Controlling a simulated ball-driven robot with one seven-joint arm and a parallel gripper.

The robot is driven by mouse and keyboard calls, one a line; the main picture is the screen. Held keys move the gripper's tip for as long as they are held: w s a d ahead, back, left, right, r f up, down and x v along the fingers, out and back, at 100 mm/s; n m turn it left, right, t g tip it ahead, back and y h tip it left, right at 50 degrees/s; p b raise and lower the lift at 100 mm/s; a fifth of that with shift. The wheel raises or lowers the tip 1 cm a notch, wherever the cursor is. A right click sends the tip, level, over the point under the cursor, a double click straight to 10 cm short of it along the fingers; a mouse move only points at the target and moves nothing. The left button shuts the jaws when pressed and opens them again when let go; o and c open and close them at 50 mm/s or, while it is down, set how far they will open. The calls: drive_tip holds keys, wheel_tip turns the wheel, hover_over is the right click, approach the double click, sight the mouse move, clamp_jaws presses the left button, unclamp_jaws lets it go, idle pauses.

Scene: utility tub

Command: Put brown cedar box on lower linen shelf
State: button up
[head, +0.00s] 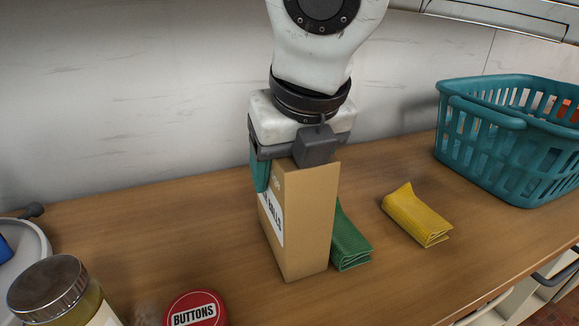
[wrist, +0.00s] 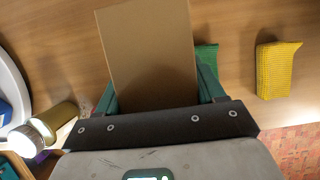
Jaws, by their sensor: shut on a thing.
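The brown cedar box (head: 308,220) is a tall tan box with a white label, only partly readable, on its left side. It stands upright at the wooden counter, and I cannot tell whether its base touches the wood. My gripper (head: 293,165) points down from above and is shut on its upper part. In the wrist view the box (wrist: 150,50) fills the space between the green fingers of my gripper (wrist: 158,95). No linen shelf can be made out in either view.
A folded green cloth (head: 349,240) lies close behind the box's right side. A folded yellow cloth (head: 416,215) lies further right. A teal basket (head: 490,150) stands at the back right. A red buttons tin (head: 195,310) and a lidded jar (head: 50,290) stand front left.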

drive_tip(key=o, duration=1.1)
drive_tip(key=shift+f, duration=0.15)
drive_tip(key=o, duration=0.5)
